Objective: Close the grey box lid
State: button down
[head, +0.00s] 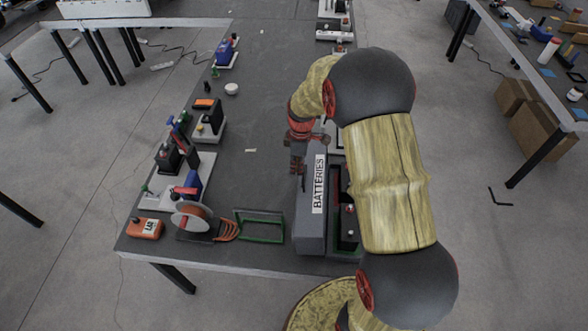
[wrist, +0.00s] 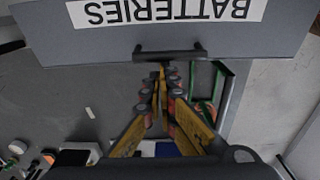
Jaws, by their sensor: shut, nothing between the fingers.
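The grey box lid (head: 311,232) carries a white BATTERIES label and stands open on the left side of the grey box. The box's inside (head: 347,222) shows dark, with green and red items, partly hidden by my arm. In the wrist view the lid (wrist: 80,44) fills the top, its label upside down. Its black handle (wrist: 170,51) is at the lid's lower edge. My gripper (head: 297,168) is left of the lid. In the wrist view my gripper (wrist: 162,70) is shut and empty, its tips at the handle; I cannot tell whether they touch.
Several tools line the table's left edge. The table's middle is mostly clear.

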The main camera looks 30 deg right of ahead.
jog(key=s+d+r+t+y+b, duration=0.1)
jog(key=s+d+t+y+b, duration=0.25)
jog(key=s+d+b, duration=0.4)
jog(key=s+d+t+y+b, duration=0.2)
jog(key=s+d+y+b, duration=0.25)
jog(key=d+b, duration=0.45)
jog(key=s+d+f+b, duration=0.5)
jog(key=s+d+f, duration=0.1)
jog(key=d+f, duration=0.5)
jog(key=shift+s+d+b, duration=0.2)
jog(key=shift+s+b, duration=0.1)
jog(key=shift+s, duration=0.1)
jog(key=shift+r, duration=0.1)
dwell(0.4)
